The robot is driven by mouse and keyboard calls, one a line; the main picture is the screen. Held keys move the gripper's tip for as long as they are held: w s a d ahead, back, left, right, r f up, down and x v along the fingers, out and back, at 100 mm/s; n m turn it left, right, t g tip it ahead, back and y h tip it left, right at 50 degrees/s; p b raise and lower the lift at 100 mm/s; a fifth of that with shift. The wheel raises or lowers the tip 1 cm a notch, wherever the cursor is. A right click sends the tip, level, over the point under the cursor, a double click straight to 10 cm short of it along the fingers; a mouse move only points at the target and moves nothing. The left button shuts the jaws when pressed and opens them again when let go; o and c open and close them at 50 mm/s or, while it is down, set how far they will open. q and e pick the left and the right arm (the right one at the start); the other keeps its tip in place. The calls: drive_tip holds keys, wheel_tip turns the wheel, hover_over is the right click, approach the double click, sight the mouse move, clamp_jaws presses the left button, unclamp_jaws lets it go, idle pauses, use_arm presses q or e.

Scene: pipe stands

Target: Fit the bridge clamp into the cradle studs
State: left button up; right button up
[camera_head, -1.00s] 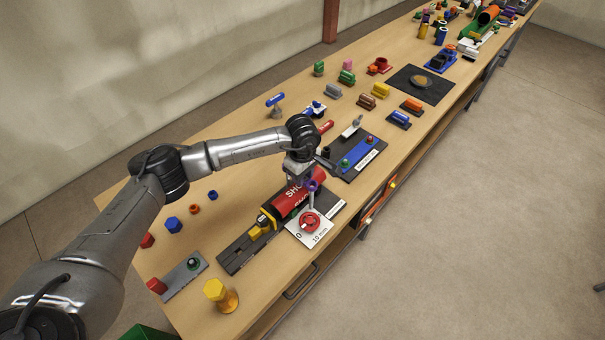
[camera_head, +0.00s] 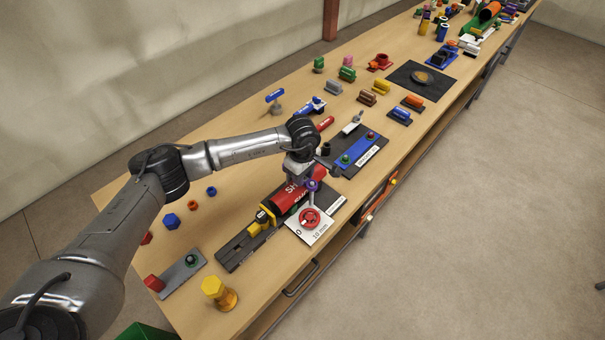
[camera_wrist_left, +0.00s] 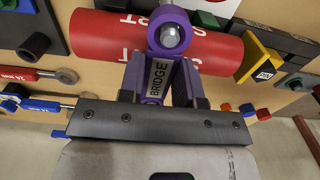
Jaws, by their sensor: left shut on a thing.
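The purple bridge clamp (camera_wrist_left: 158,78), lettered BRIDGE, is between the fingers of my left gripper (camera_wrist_left: 162,92), which is shut on it. A silver bolt head (camera_wrist_left: 170,36) shows in its ring. In the wrist view the clamp overlaps the red pipe (camera_wrist_left: 105,36); whether they touch I cannot tell. In the head view my left gripper (camera_head: 299,180) is over the red pipe (camera_head: 287,197), and a purple part of the clamp (camera_head: 312,185) shows beside it. The pipe lies along a dark cradle base (camera_head: 236,247). I cannot make out the cradle studs under the gripper. My right gripper is not in view.
A yellow block (camera_head: 265,216) stands at the pipe's near end. A white plate with a red dial (camera_head: 310,218) is close on the right. A blue-topped fixture (camera_head: 358,151) stands just beyond. A yellow bolt (camera_head: 214,288) stands near the front edge.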

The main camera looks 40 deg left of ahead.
use_arm(q)
drive_tip(key=shift+f+b, duration=0.5)
drive_tip(key=shift+f, duration=0.25)
drive_tip(key=o, duration=1)
drive_tip(key=shift+o, duration=0.3)
drive_tip(key=shift+r+p, duration=1.55)
drive_tip(key=shift+r, duration=1)
